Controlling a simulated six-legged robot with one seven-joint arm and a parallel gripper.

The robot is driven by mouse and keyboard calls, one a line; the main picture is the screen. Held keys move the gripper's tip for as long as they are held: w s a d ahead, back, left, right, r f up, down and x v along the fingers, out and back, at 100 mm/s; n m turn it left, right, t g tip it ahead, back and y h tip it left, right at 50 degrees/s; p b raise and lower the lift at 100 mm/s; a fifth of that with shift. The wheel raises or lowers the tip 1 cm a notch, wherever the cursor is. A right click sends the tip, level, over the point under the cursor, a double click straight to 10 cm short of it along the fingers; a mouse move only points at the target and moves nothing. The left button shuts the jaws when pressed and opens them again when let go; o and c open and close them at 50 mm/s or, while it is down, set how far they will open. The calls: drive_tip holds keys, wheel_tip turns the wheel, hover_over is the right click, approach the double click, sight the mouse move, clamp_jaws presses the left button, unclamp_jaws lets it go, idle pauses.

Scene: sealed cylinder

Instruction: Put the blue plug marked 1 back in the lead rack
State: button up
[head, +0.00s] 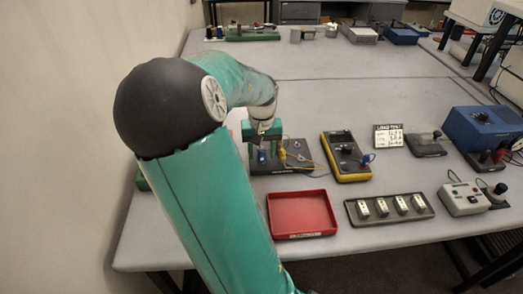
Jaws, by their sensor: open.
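My gripper (262,147) is open and points down over the left part of a dark block (300,168). A small blue plug (262,157) shows right at the fingertips; I cannot tell whether the fingers are around it or just above it, and its mark is too small to read. Yellow plugs (283,157) with thin yellow leads stand on the same block to its right. No label tells which thing is the lead rack. A green piece (141,182) at the left table edge is mostly hidden behind my arm.
A red tray (302,233) lies in front of the block. A yellow meter (345,157) with a blue lead is to the right, near a dark strip of white switches (360,223). A grey box (463,199) and a blue box (482,128) stand farther right.

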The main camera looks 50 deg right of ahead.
wheel_tip(320, 180, up, 14)
idle(0.5)
drive_tip(key=shift+f, duration=0.1)
drive_tip(key=w+a+n+t+y, duration=0.1)
drive_tip(key=w+a+n, duration=0.1)
drive_tip(key=a, duration=0.7)
drive_tip(key=w+a+n+t, duration=0.1)
drive_tip(key=a+n+t, duration=0.15)
drive_tip(key=a, duration=0.65)
drive_tip(key=s+a+n+t, duration=0.1)
drive_tip(key=s+a+n, duration=0.1)
drive_tip(key=a, duration=0.7)
drive_tip(key=s+a+n+t+h, duration=0.1)
drive_tip(key=s+a+n, duration=0.2)
drive_tip(key=a, duration=0.6)
drive_tip(key=shift+s+f, duration=0.35)
drive_tip(key=shift+s, duration=0.05)
drive_tip(key=shift+c, duration=0.3)
